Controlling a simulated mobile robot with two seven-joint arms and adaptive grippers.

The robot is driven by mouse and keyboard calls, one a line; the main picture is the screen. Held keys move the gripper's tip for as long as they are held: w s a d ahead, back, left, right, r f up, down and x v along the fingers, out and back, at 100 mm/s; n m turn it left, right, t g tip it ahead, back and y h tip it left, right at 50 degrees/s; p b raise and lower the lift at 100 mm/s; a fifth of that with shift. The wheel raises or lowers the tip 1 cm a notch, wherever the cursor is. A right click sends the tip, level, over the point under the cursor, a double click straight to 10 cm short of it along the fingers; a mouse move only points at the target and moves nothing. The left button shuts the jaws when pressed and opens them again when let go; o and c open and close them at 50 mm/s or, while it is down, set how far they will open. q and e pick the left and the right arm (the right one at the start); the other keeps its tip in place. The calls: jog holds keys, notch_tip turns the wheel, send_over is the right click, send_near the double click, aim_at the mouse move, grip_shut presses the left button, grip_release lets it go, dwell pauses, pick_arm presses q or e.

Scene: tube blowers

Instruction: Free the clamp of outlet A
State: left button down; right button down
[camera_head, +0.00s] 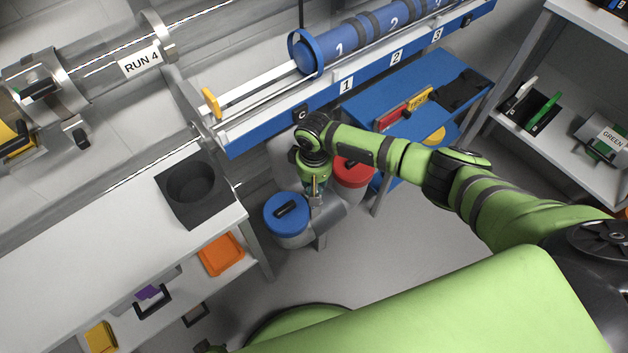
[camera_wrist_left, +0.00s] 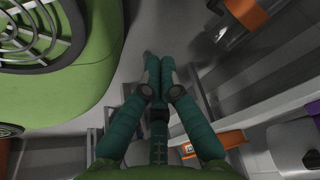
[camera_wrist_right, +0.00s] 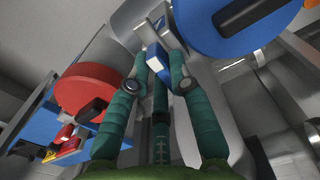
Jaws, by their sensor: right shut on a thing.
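A blue lid with a black handle (camera_head: 287,213) and a red lid with a black handle (camera_head: 352,172) top two grey outlets under the blue-fronted bench. My right gripper (camera_head: 315,197) reaches down between them. In the right wrist view its fingers (camera_wrist_right: 157,62) are closed around a small blue-and-white block (camera_wrist_right: 157,57), at the grey pipework. The blue lid (camera_wrist_right: 225,25) is at upper right there and the red lid (camera_wrist_right: 90,90) at left. I cannot read which outlet is A. My left gripper (camera_wrist_left: 158,62) is shut and empty, over the floor.
A blue tube marked 1, 2, 3 (camera_head: 348,40) lies on the bench above. A blue table (camera_head: 460,65) holds red and yellow items. A white bench (camera_head: 110,235) with a black holder (camera_head: 195,190) is at left. An orange tray (camera_head: 220,253) sits below.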

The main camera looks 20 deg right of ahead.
jog(key=shift+n, duration=0.8)
jog(key=c, duration=1.1)
grip_release()
jog(key=shift+r, duration=0.35)
pick_arm(q)
jog(key=s+g, duration=0.1)
jog(key=s, duration=0.3)
jog(key=shift+d+f, duration=0.1)
jog(key=shift+f, duration=0.05)
pick_arm(e)
notch_tip(320, 180, up, 11)
jog(key=shift+r, duration=0.15)
